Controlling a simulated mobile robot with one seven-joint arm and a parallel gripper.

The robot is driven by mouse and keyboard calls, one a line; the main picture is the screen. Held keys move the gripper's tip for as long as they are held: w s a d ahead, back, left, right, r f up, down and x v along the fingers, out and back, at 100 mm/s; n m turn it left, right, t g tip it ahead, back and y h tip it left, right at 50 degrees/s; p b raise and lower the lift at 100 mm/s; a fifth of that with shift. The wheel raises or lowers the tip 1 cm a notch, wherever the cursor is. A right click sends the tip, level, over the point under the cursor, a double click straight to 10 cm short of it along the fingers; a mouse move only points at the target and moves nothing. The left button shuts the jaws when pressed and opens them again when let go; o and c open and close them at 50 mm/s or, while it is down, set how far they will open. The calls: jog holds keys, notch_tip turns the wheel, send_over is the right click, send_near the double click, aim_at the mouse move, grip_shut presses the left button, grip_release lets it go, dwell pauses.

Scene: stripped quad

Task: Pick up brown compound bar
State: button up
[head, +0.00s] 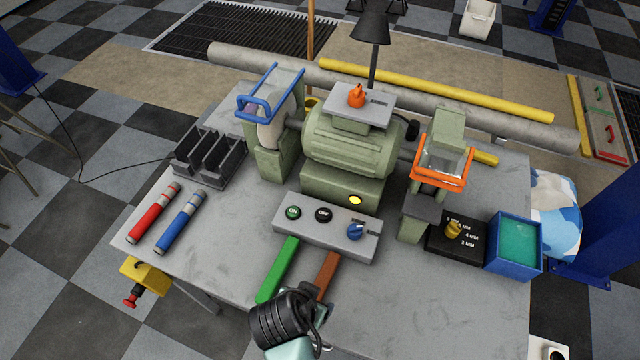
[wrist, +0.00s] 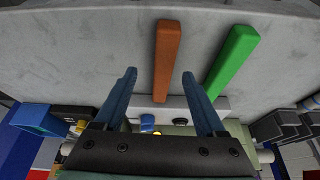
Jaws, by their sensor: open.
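The brown compound bar (head: 327,266) lies on the grey table in front of the control box. Its near end is hidden behind my arm in the head view. In the wrist view the brown bar (wrist: 167,50) runs lengthwise, partly between my fingers. My gripper (wrist: 159,74) is open and empty, with one blue finger on each side of the bar and a gap to both. Its height above the bar is hard to tell. My fingertips are hidden in the head view.
A green bar (head: 278,268) lies close left of the brown one. The control box (head: 327,228) with buttons and a blue knob stands just behind both bars, before the grinder (head: 350,145). Red (head: 154,213) and blue (head: 181,221) cylinders lie left.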

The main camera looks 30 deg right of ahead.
jog(key=shift+w+x, duration=0.2)
jog(key=shift+x, duration=2.3)
jog(key=shift+a, duration=0.25)
grip_shut()
